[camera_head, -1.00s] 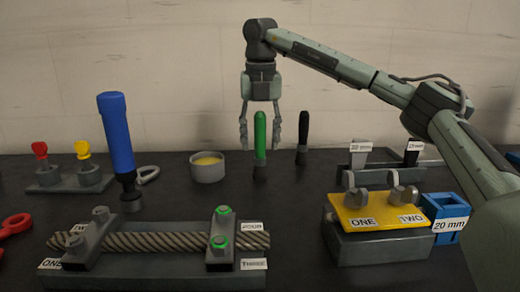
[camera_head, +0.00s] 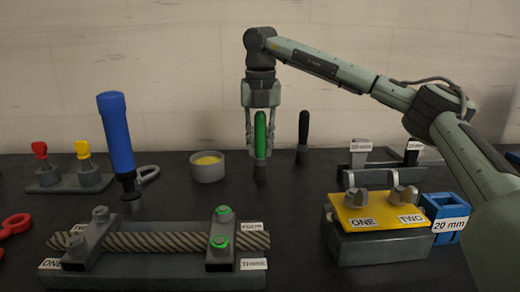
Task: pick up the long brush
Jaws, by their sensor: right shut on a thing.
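A green-handled upright tool (camera_head: 260,138) stands at the back middle of the table; I take it for a brush, though no bristles show. A similar black-handled tool (camera_head: 302,138) stands upright just right of it. Which of the two is the long brush I cannot tell for sure. My right gripper (camera_head: 260,150) points down from above and is shut on the green handle, with one finger on each side. The tool's lower end still appears at table level. My left gripper is not in view.
A grey cup with yellow contents (camera_head: 208,168) stands left of the green tool. A blue-handled tool (camera_head: 117,135) stands further left. In front are a clamped rope fixture (camera_head: 150,268) and a yellow-topped block (camera_head: 385,212). Red and yellow keys (camera_head: 83,150) stand at the far left.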

